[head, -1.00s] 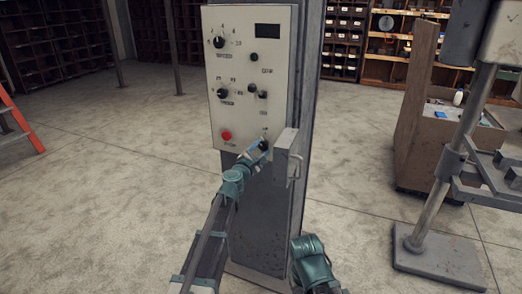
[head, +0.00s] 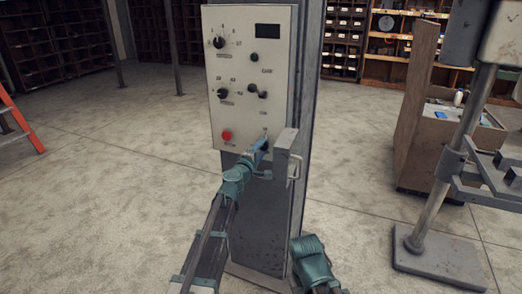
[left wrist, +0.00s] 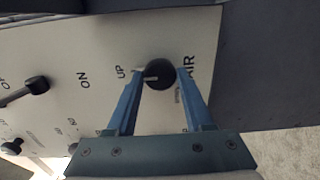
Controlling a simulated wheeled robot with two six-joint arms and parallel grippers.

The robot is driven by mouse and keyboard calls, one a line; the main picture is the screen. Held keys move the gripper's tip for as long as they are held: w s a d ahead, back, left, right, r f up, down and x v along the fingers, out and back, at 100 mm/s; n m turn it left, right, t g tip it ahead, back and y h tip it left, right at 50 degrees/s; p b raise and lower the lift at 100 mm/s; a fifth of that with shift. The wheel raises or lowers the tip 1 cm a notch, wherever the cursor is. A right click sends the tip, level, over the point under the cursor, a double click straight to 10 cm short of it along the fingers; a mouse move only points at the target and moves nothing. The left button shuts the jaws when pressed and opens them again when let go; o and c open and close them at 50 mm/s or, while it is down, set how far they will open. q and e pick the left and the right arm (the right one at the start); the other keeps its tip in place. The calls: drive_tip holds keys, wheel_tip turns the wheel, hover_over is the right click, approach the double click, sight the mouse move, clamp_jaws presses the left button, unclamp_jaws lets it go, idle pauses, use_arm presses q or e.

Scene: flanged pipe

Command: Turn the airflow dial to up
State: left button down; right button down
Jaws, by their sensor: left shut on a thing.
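The airflow dial is a small black knob (left wrist: 160,73) near the lower right corner of the pale control panel (head: 240,120). In the left wrist view it lies between the words UP and AIR, and a pale pointer line on it points left, toward UP. My left gripper (left wrist: 161,72) has its two blue fingers shut on the dial, one on each side. In the head view my left gripper (head: 262,145) covers most of the dial. My right gripper's fingers do not show; only a teal part of my right arm is at the bottom.
The panel carries other knobs, a dark display (head: 268,31) and a red button (head: 226,135). A grey box with a handle (head: 289,158) stands out close to the right of my left gripper. The floor left of the column is clear.

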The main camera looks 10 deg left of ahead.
use_arm(q)
drive_tip(key=shift+s+m, duration=0.1)
drive_tip(key=shift+m, duration=0.2)
drive_tip(key=shift+c, duration=1.4)
unclamp_jaws()
drive_tip(key=v, duration=1.3)
drive_tip(key=shift+s, duration=0.35)
drive_tip(key=shift+a, duration=0.1)
